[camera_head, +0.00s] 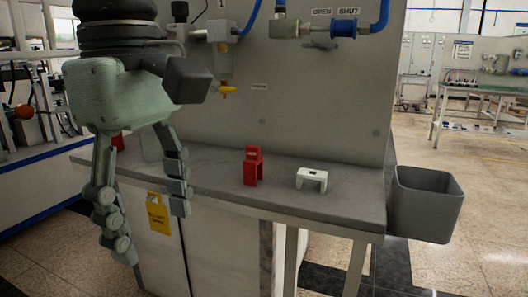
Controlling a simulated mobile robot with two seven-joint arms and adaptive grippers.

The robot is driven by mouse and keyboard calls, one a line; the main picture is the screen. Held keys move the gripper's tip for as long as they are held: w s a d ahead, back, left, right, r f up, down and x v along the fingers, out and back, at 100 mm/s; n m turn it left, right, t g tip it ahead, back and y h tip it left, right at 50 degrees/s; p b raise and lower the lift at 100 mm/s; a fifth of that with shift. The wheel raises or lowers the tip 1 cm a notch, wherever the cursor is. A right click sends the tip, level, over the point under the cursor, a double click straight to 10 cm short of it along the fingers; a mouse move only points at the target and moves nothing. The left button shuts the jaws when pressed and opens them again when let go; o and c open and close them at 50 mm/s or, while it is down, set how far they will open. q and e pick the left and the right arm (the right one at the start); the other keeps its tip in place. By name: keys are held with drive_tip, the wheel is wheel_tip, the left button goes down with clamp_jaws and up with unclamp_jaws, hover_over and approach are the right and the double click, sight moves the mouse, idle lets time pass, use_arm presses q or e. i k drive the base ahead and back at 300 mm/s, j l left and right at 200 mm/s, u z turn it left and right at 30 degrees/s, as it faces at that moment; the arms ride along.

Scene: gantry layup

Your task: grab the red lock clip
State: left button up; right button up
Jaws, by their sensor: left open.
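A red lock clip (252,167) stands upright on the grey bench shelf (220,180), near its middle. It has a narrow top tab and an open lower part. My left gripper (150,228) hangs at the left of the head view, fingers pointing down and spread wide, with nothing between them. It is to the left of the red clip and nearer the camera, clear of it. Part of another red item (118,141) shows behind the left gripper; its shape is mostly hidden. My right gripper is out of view.
A white bracket-like clip (312,180) sits right of the red one. A grey open bin (426,205) hangs at the shelf's right end. The panel (310,100) rises behind, with a yellow-handled valve (228,90). A yellow tag (158,214) hangs below the shelf.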

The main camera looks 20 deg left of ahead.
sight(253, 165)
drive_tip(key=i, duration=1)
